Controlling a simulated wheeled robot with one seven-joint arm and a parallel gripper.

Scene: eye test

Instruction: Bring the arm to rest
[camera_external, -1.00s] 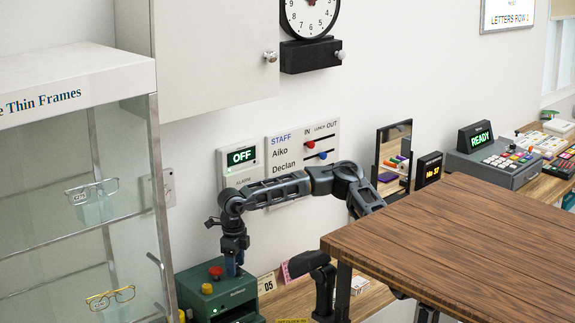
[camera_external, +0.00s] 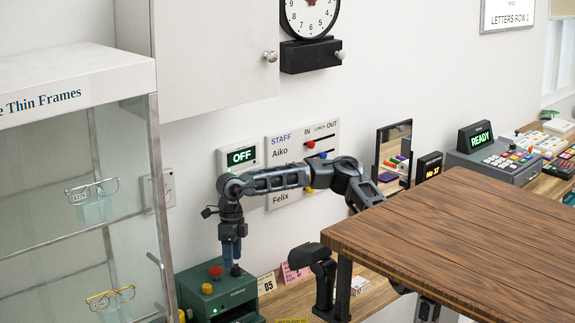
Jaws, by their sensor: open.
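My gripper (camera_external: 235,268) points down above the right part of the green box (camera_external: 225,292), which has a red button (camera_external: 215,271) and a yellow button (camera_external: 207,288) on top. The fingers look close to a small dark knob on the box; I cannot tell whether they touch it. The jaws are open, and nothing is seen held in them. My arm (camera_external: 280,180) reaches across from the right, bent at the elbow. Part of it is hidden behind the wooden tabletop (camera_external: 460,235).
A glass display case (camera_external: 105,230) with spectacles stands close on the left. The wall behind carries an OFF alarm panel (camera_external: 238,158) and a staff board (camera_external: 303,143). A mirror (camera_external: 393,158), a number display (camera_external: 428,168) and a till (camera_external: 490,165) stand on the counter to the right.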

